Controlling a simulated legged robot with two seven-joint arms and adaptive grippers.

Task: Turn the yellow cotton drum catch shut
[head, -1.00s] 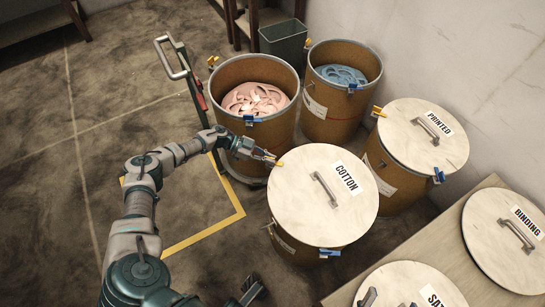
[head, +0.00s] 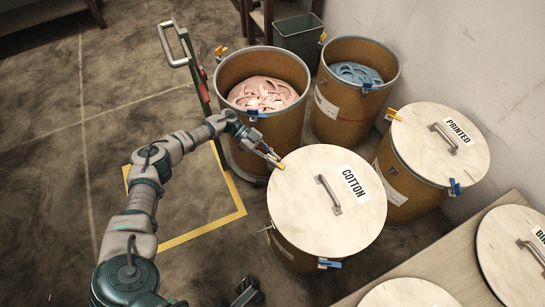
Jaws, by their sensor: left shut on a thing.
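The cotton drum (head: 294,258) stands at the centre with its pale round lid (head: 305,215) on, labelled COTTON (head: 354,183). The yellow catch (head: 279,165) is at the lid's far left rim. My left gripper (head: 272,157) reaches in from the left and is shut on the yellow catch; its fingers partly hide the catch, so its exact angle is hard to tell. A blue catch (head: 329,264) sits at the drum's near rim. A dark gripper, seemingly my right one (head: 248,291), shows small at the bottom edge; its fingers cannot be made out.
An open drum of pink tape (head: 232,130) stands just behind the left gripper. An open drum of blue tape (head: 330,118) is behind it. The lidded PRINTED drum (head: 405,185) is close on the right. A table (head: 430,262) with loose lids fills the lower right.

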